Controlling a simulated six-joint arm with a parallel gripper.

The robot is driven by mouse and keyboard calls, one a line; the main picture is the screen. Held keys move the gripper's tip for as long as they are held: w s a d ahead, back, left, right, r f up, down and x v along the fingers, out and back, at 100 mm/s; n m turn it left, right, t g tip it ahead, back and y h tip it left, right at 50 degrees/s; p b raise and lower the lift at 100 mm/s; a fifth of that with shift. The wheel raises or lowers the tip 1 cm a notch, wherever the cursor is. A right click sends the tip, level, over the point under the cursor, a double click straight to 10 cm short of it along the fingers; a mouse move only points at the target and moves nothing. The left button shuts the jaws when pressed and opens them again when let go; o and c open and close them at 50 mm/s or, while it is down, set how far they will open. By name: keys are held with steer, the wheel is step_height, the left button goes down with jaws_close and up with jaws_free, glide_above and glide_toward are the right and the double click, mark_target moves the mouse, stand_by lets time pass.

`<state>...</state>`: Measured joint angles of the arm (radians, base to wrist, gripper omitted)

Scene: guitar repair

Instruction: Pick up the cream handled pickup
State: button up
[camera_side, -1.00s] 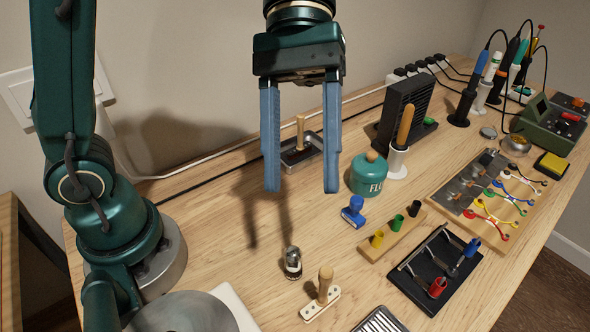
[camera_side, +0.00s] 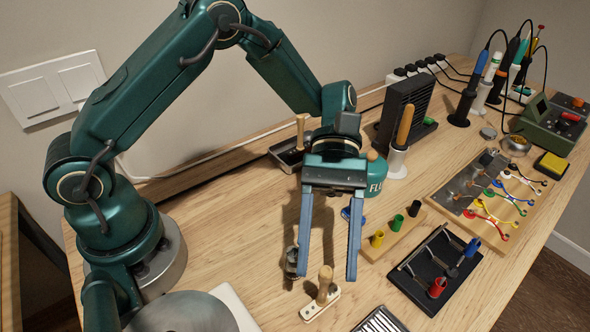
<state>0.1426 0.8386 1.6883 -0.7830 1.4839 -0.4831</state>
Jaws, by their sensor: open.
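The cream pickup (camera_side: 312,311) lies on the wooden bench near the front, with a wooden handle (camera_side: 325,281) standing up from it. My gripper (camera_side: 323,278) is open and empty, pointing down. In this view its two blue fingers appear on either side of the handle's top. I cannot tell how far above the pickup the fingertips are.
A small dark-and-silver part (camera_side: 291,264) stands just behind the pickup, partly hidden by my left finger. A blue stamp-like piece (camera_side: 346,214) is partly covered by my right finger. A block with coloured sockets (camera_side: 393,238) and a black tray (camera_side: 408,286) lie right.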

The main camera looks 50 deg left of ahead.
mark_target(325, 284)
steer(key=shift+f, duration=0.5)
steer(key=shift+s+d+f, duration=0.2)
steer(key=shift+x, duration=2.25)
jaws_close()
